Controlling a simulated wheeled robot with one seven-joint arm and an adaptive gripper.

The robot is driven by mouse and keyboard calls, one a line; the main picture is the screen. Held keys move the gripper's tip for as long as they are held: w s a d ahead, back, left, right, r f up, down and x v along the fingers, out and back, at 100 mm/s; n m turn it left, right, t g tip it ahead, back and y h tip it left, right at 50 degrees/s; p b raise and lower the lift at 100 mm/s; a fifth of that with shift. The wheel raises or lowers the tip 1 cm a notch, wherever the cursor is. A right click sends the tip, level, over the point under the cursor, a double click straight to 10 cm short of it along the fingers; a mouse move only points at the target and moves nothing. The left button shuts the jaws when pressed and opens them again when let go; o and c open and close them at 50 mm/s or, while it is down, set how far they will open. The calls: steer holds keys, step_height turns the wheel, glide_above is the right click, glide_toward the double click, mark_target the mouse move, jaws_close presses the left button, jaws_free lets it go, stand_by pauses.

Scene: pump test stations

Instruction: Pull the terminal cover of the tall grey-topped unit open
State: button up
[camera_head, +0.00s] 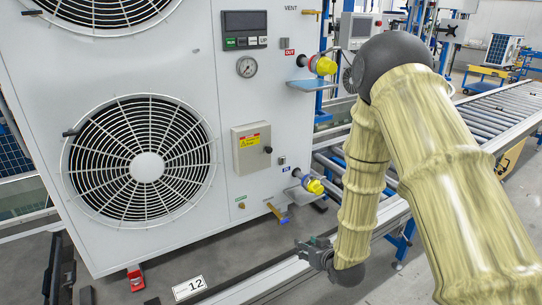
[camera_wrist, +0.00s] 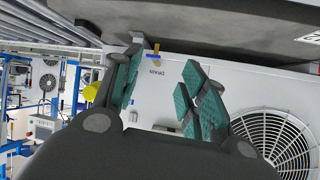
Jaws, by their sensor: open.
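A tall white unit (camera_head: 190,50) with two large fans fills the left of the head view; its top is out of frame. Its terminal cover (camera_head: 252,147) is a small beige box front with a yellow warning label and a dark knob at its right side. The cover looks closed, flat against the panel. My gripper (camera_head: 306,247) is low, in front of the panel, below and right of the cover and apart from it. In the wrist view my gripper (camera_wrist: 158,92) is open, with teal pads apart and nothing between them. There the cover is mostly hidden behind the gripper.
Yellow-capped ports (camera_head: 322,66) and a lower one (camera_head: 312,185) stick out at the unit's right edge. A drain valve (camera_head: 276,212) juts out below the cover. A roller conveyor (camera_head: 490,120) runs along the right. A floor rail (camera_head: 265,283) lies under my gripper.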

steer(key=w+a+r+n+t+y, duration=0.1)
steer(key=w+a+r+t+y, duration=0.15)
steer(key=w+r, duration=0.7)
steer(key=n+t+y+b, duration=0.1)
steer(key=n+t+y, duration=0.1)
glide_toward(270, 150)
steer(key=p+x, duration=0.2)
steer(key=x, duration=0.7)
steer(key=shift+w, duration=0.15)
jaws_close()
